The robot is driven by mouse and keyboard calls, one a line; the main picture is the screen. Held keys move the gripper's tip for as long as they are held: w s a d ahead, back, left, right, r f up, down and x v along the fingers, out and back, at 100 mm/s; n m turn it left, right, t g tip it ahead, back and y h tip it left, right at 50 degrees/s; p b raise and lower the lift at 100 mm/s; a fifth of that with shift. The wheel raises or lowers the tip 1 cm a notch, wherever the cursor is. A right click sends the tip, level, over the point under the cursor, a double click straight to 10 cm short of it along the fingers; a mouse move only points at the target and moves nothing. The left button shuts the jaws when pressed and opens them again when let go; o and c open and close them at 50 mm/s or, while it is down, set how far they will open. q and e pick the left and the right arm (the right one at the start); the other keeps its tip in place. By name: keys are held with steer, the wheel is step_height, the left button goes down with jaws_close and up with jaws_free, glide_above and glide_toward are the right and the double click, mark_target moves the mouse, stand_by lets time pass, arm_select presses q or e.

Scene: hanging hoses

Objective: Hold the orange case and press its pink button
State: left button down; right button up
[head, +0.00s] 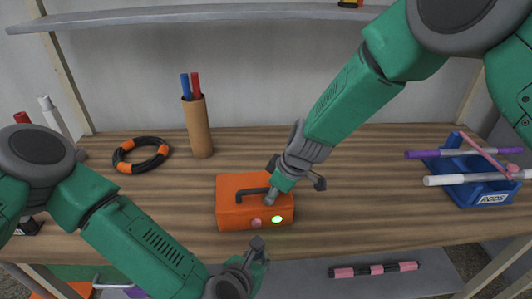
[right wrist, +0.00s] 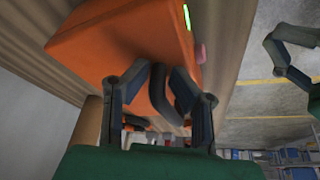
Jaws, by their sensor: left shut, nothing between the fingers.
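The orange case (head: 232,214) sits near the front edge of the wooden shelf, its dark handle (head: 250,191) on top. The round pink button (head: 256,223) is on its front face, left of a glowing green light (head: 277,219). My right gripper (head: 274,190) is at the right part of the handle. In the right wrist view its fingers (right wrist: 162,74) close in on the handle (right wrist: 170,88), against the orange case (right wrist: 125,45). My left gripper (head: 260,250) is shut and empty, below and in front of the button, apart from the case.
A blue rod holder (head: 470,185) is at the right. A pink-black rod (head: 375,269) lies on the lower shelf. Wood right of the case is clear.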

stand_by(0.4)
